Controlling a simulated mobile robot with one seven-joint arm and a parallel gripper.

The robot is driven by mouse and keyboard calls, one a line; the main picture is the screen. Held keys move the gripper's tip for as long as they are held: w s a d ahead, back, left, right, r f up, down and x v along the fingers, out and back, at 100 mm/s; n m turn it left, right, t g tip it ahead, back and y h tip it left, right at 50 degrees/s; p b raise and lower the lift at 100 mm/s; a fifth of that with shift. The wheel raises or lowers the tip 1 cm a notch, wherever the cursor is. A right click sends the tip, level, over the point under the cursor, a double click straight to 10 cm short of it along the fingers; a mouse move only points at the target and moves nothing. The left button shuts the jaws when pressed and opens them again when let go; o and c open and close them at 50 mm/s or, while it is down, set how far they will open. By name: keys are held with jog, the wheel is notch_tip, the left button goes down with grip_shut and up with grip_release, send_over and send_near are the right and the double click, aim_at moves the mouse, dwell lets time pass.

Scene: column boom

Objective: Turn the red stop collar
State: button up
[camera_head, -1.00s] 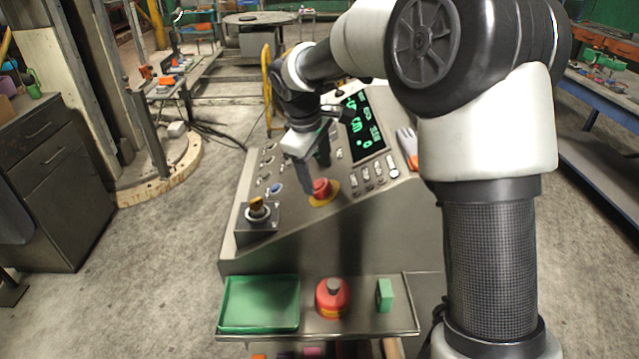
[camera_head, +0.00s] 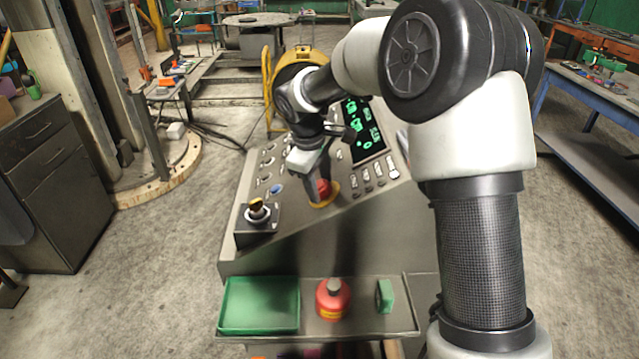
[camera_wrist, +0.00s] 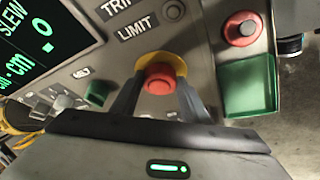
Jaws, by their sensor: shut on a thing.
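The red stop collar (camera_head: 323,188) sits on a round yellow plate (camera_head: 330,199) on the sloping face of the grey console (camera_head: 300,245). My gripper (camera_head: 319,191) reaches down to it from above. In the wrist view the collar (camera_wrist: 160,78) is between the two dark fingers of my gripper (camera_wrist: 159,88), which are shut on its sides. The yellow plate (camera_wrist: 163,60) shows behind it. Part of the collar is hidden by a finger in the head view.
A joystick (camera_head: 257,211) stands left of the collar, and a green-lit display (camera_head: 365,130) lies beyond it. A shelf below holds a green tray (camera_head: 226,318), a red canister (camera_head: 332,300) and a green block (camera_head: 385,296). Open floor (camera_head: 150,260) lies left of the console.

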jog(key=shift+f+b, duration=0.1)
jog(key=shift+b, duration=0.2)
jog(key=b, duration=0.1)
jog(key=m+b, duration=0.1)
jog(key=shift+s+a+f+m+t+b, duration=0.1)
jog(key=shift+a+f+m+t+b, duration=0.05)
jog(key=shift+f+m+t+b, duration=0.15)
jog(key=m+h+b, duration=0.1)
jog(key=m+b, duration=0.1)
jog(key=b, duration=0.2)
jog(key=shift+a+t, duration=0.15)
jog(key=shift+t, duration=0.25)
jog(key=m+b, duration=0.1)
jog(key=b, duration=0.1)
jog(key=m+h+b, duration=0.1)
jog(key=m+b, duration=0.1)
jog(key=shift+s+a+t+b, duration=0.1)
jog(key=shift+s+t+b, duration=0.1)
jog(key=shift+t+b, duration=0.2)
jog(key=shift+m+h+b, duration=0.7)
jog(key=shift+m+b, duration=0.4)
jog(key=shift+m, duration=0.1)
jog(key=shift+r, duration=0.1)
